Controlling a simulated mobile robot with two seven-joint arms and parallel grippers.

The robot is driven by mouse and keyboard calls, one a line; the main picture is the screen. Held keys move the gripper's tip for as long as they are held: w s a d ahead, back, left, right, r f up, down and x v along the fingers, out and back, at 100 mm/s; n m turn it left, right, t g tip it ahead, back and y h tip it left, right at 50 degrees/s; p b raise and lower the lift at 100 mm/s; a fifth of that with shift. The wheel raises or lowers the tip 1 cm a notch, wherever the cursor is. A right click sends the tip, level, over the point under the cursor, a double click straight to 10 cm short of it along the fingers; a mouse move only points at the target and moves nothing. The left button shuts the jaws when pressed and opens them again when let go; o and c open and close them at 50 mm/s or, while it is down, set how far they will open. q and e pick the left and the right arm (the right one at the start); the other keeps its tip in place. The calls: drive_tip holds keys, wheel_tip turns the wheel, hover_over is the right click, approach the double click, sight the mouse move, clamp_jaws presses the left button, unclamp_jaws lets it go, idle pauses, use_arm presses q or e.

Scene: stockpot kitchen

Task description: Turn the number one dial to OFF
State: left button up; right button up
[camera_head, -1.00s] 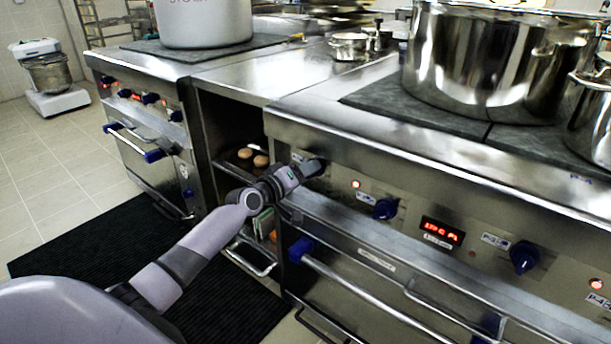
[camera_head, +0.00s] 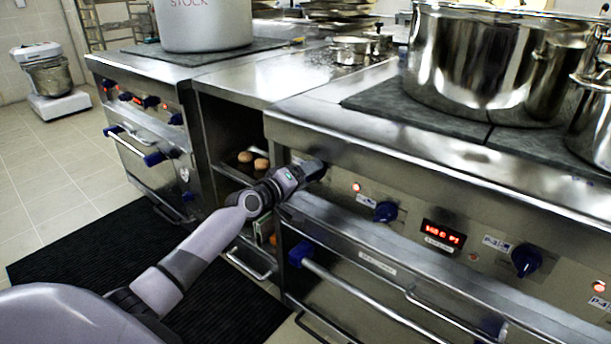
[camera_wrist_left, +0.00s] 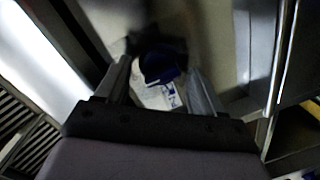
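The dial (camera_wrist_left: 162,64) at the left end of the near stove's front panel is a dark blue knob, with a white label beside it in the left wrist view. My left gripper (camera_head: 313,171) is at this dial in the head view and mostly hides it. In the left wrist view its two fingers stand apart on either side of the knob, with gaps that seem to show between knob and fingers. The label's print and the knob's pointer setting are too dark to read. My right gripper is in no view.
Other blue dials, the middle one (camera_head: 386,211) and the right one (camera_head: 526,260), sit along the panel with a lit red display (camera_head: 443,236) between them. A handle bar (camera_head: 365,295) runs below. A large steel pot (camera_head: 490,65) stands on top.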

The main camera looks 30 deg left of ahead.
use_arm(q)
drive_tip(key=shift+s, duration=0.15)
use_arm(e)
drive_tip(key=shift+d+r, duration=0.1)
use_arm(q)
drive_tip(key=s+p, duration=0.2)
drive_tip(key=s, duration=0.4)
drive_tip(key=shift+s+a+r, duration=0.4)
drive_tip(key=shift+a, duration=0.05)
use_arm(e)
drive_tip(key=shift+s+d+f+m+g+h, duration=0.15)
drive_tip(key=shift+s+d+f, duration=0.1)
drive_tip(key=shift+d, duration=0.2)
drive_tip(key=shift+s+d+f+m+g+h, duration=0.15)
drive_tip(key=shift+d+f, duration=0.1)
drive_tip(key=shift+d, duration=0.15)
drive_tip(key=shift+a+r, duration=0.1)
